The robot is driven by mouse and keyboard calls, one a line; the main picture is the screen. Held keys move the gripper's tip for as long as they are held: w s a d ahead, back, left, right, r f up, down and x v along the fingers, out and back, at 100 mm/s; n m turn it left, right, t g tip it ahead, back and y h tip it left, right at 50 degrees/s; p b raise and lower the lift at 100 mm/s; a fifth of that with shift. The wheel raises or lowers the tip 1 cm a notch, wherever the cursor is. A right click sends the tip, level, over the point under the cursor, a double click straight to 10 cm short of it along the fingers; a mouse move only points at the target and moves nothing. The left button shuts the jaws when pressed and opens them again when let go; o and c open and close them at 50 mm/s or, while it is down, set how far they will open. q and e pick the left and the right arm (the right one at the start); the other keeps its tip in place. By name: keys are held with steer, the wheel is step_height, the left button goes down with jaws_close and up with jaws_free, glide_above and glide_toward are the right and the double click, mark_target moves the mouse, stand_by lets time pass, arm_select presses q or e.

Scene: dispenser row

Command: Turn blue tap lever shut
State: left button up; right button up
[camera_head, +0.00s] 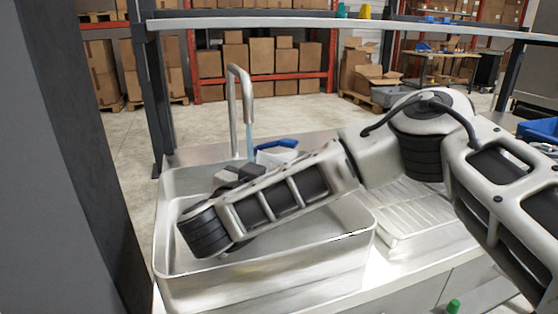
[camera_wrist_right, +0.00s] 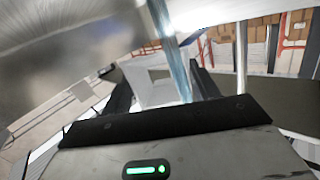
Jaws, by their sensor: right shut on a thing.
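The metal tap (camera_head: 233,105) arches over the sink (camera_head: 165,235), and a pale blue stream (camera_head: 249,138) falls from its spout. The stream also crosses the right wrist view (camera_wrist_right: 168,45). A white container (camera_head: 270,158) with a blue part along its top stands near the stream; I cannot tell whether this blue part belongs to it or is the lever. No blue lever is clear elsewhere. My right gripper (camera_head: 238,174), partly behind my own arm, is shut on a whitish container (camera_wrist_right: 155,88), seen between its fingers in the wrist view. My left gripper is out of view.
A ribbed drainboard (camera_head: 415,210) lies right of the sink. A metal rail (camera_head: 340,22) on dark posts runs behind. A blue bin (camera_head: 538,129) is at the far right, and a green cap (camera_head: 453,306) shows at the bottom. Boxes on shelves stand far back.

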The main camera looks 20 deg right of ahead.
mark_target(286, 144)
steer(key=shift+w+a+r+n+t+h, duration=0.15)
steer(key=shift+a+r+n+t+h, duration=0.3)
steer(key=shift+a, duration=0.4)
steer(key=shift+w+r, duration=0.15)
steer(key=shift+r, duration=0.05)
steer(key=x, duration=0.9)
steer(key=shift+p, duration=0.4)
steer(key=shift+w+d, duration=0.25)
steer(key=shift+d, duration=0.05)
